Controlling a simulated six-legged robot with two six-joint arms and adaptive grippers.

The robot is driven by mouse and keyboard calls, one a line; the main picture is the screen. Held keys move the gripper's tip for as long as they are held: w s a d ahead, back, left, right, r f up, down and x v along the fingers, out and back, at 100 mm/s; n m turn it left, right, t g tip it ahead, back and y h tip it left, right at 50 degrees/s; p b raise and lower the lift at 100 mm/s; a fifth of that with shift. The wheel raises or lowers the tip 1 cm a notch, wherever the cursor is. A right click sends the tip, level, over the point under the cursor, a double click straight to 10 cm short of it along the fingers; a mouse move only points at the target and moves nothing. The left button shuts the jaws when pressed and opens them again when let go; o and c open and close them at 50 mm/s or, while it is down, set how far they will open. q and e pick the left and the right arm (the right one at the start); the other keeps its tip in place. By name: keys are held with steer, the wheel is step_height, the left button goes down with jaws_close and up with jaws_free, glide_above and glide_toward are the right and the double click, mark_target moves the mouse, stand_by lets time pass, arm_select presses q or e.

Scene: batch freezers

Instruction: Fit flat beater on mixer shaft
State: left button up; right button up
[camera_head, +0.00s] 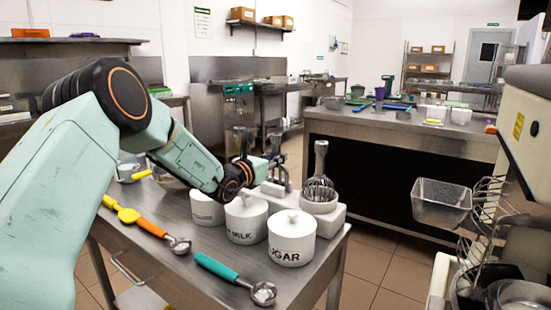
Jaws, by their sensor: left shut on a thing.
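My left gripper (276,168) is at the far end of the small steel table, behind the lidded canisters. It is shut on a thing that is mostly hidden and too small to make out. I cannot pick out the flat beater for sure. The cream mixer (532,125) is at the right edge, partly cut off, with a wire guard (487,215) and a bowl (518,293) below. Its shaft cannot be made out. My right gripper is not in view.
White canisters, including MILK (246,222) and SUGAR (291,242), stand close to my left gripper. Scoops with orange (153,228) and teal (216,267) handles lie in front. A clear chute (441,203) juts from the mixer. Open floor (375,262) lies between table and mixer.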

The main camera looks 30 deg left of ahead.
mark_target(273, 140)
arm_select(q)
steer(key=shift+r, duration=0.15)
jaws_close()
steer(key=shift+r+p, duration=1.2)
steer(key=shift+r, duration=1.25)
steer(key=s+r+p, duration=0.4)
steer(key=s, duration=0.1)
steer(key=shift+a, duration=0.2)
steer(key=shift+f, duration=0.1)
steer(key=shift+s, duration=0.1)
